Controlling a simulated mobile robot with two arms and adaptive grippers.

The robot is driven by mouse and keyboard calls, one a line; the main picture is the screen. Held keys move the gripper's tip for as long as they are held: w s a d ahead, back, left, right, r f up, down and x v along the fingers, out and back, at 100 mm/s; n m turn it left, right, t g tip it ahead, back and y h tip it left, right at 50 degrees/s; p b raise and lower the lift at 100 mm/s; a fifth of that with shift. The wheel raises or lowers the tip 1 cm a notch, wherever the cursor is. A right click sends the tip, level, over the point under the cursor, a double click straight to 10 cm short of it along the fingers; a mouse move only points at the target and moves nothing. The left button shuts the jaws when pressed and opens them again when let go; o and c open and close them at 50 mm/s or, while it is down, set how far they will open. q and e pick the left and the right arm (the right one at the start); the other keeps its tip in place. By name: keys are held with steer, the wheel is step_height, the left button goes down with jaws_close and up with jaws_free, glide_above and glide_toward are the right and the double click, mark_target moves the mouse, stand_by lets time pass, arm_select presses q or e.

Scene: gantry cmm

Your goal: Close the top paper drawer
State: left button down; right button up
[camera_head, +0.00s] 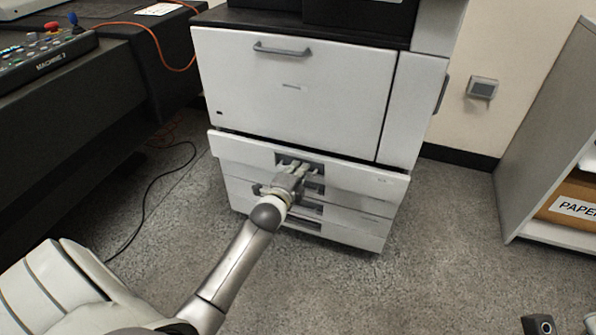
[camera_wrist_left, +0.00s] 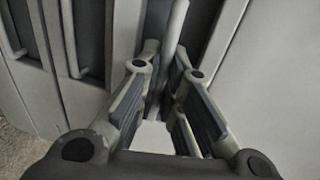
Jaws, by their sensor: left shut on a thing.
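The top paper drawer (camera_head: 352,180) is the uppermost of several white drawers low on the large printer. Its front stands out from the body above, with a dark gap along its top edge, so it is partly open. My left gripper (camera_head: 296,166) is at the handle recess in the middle of the drawer front. In the left wrist view its fingers (camera_wrist_left: 168,88) are on either side of the pale handle bar (camera_wrist_left: 175,28), shut on it. The fingers hide part of the handle. Dark and white parts at the lower right corner of the head view may be my right gripper (camera_head: 540,325).
The printer's big upper door (camera_head: 290,95) is shut. Lower drawers (camera_head: 335,230) sit beneath the top one. A dark machine bench (camera_head: 90,110) stands left, with a black cable (camera_head: 150,195) on the floor. A grey shelf (camera_head: 540,130) with a paper box (camera_head: 570,203) stands right. Floor between is clear.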

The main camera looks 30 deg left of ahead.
mark_target(303, 161)
arm_select(q)
steer(key=x, duration=0.3)
steer(key=shift+r, duration=0.25)
steer(key=shift+a+r, duration=0.1)
steer(key=shift+r, duration=0.1)
steer(key=c, duration=1.9)
jaws_free()
steer(key=shift+w, duration=0.15)
steer(key=shift+o, duration=0.3)
steer(key=shift+w+f, duration=0.1)
steer(key=shift+f, duration=0.05)
